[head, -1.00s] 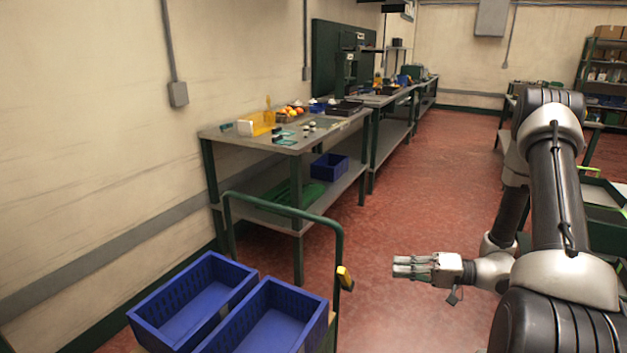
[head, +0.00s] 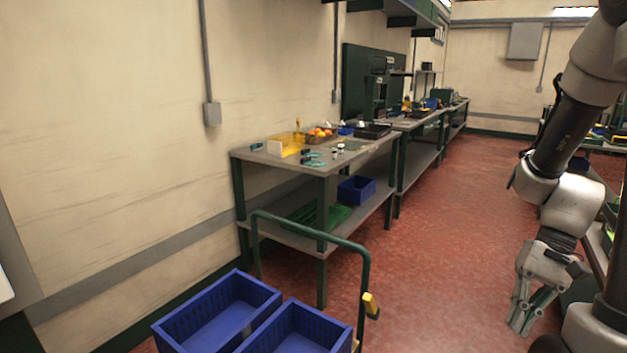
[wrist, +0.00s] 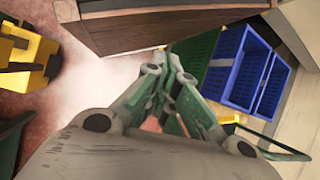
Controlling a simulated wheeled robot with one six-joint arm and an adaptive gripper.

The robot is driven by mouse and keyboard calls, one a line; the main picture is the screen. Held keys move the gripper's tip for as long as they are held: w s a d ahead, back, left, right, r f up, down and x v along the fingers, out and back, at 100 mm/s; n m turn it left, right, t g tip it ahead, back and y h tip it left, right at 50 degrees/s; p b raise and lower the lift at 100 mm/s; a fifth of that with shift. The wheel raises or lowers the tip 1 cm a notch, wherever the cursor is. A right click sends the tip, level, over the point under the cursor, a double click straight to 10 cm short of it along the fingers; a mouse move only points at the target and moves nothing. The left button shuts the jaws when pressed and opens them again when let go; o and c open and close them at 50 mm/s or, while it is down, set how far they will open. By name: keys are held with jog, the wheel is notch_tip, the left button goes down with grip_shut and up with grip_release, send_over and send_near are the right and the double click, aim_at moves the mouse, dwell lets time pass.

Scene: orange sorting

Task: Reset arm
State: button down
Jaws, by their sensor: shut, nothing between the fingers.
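My gripper (head: 527,312) hangs at the lower right of the head view with its fingers pointing down. It is shut and empty, held over the red floor. In the wrist view my gripper (wrist: 172,68) shows with its green fingers drawn together and nothing between them. My arm is folded at the right edge of the head view.
Two blue crates (head: 218,312) sit on a green-handled cart (head: 312,236) at the lower front. A workbench (head: 310,168) along the left wall carries oranges (head: 318,132) and a yellow bin (head: 286,145). A blue bin (head: 357,190) stands on its lower shelf. The middle floor is clear.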

notch_tip(320, 180, up, 17)
jog(key=s+a+n+t+h, duration=0.1)
jog(key=n+t+h, duration=0.4)
jog(key=t, duration=0.3)
jog(key=shift+s, duration=0.2)
